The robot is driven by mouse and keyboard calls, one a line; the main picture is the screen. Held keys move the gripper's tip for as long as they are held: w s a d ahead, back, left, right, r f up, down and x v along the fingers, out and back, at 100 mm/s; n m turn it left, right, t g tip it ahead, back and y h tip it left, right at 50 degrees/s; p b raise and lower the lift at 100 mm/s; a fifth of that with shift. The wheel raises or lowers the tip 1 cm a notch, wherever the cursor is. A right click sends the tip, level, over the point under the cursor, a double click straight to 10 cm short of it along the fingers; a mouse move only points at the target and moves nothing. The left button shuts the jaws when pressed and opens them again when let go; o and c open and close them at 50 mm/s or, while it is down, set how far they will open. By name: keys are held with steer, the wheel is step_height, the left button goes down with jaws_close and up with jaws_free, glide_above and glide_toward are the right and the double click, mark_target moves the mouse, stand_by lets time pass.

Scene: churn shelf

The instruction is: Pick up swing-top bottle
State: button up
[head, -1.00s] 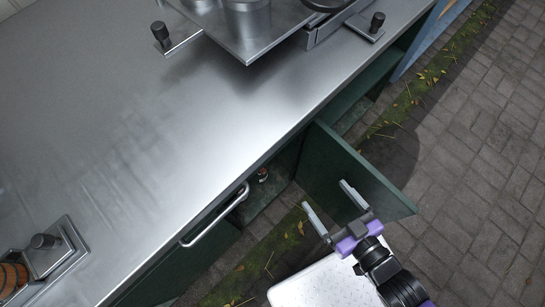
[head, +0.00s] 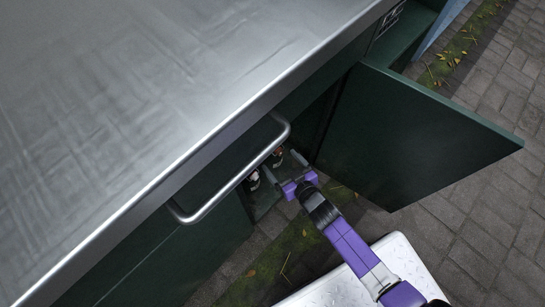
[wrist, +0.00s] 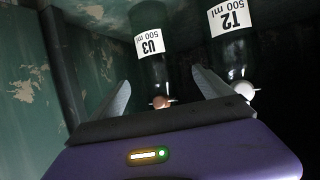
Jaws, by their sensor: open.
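Two dark swing-top bottles show in the wrist view. One has a white label reading U3 500 ml (wrist: 152,68) and a reddish-brown stopper. The other, labelled T2 500 ml (wrist: 228,45), has a white stopper and is to its right. In the head view, a bottle top with red (head: 277,157) and a whitish one (head: 253,180) show just inside the cabinet opening; their bodies are mostly hidden. My gripper (head: 284,167) is open at the opening. In the wrist view, the U3 bottle appears between its fingers (wrist: 161,84), and T2 lies outside the right finger. I see no grip on either.
The green cabinet door (head: 415,135) stands open at the right. A metal bar handle (head: 235,170) sticks out along the counter front, left of my gripper. The steel counter top (head: 170,90) overhangs the cabinet. Brick paving (head: 470,215) is clear at the right.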

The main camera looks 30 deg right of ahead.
steer(key=b+x, duration=0.2)
steer(key=x, duration=0.4)
steer(key=shift+w, duration=0.3)
steer(key=shift+c, duration=0.4)
steer(key=c, duration=1.8)
steer(key=shift+o, duration=0.2)
steer(key=shift+r, duration=0.1)
step_height(320, 180, up, 20)
steer(key=p, duration=1.1)
steer(key=shift+p, duration=0.35)
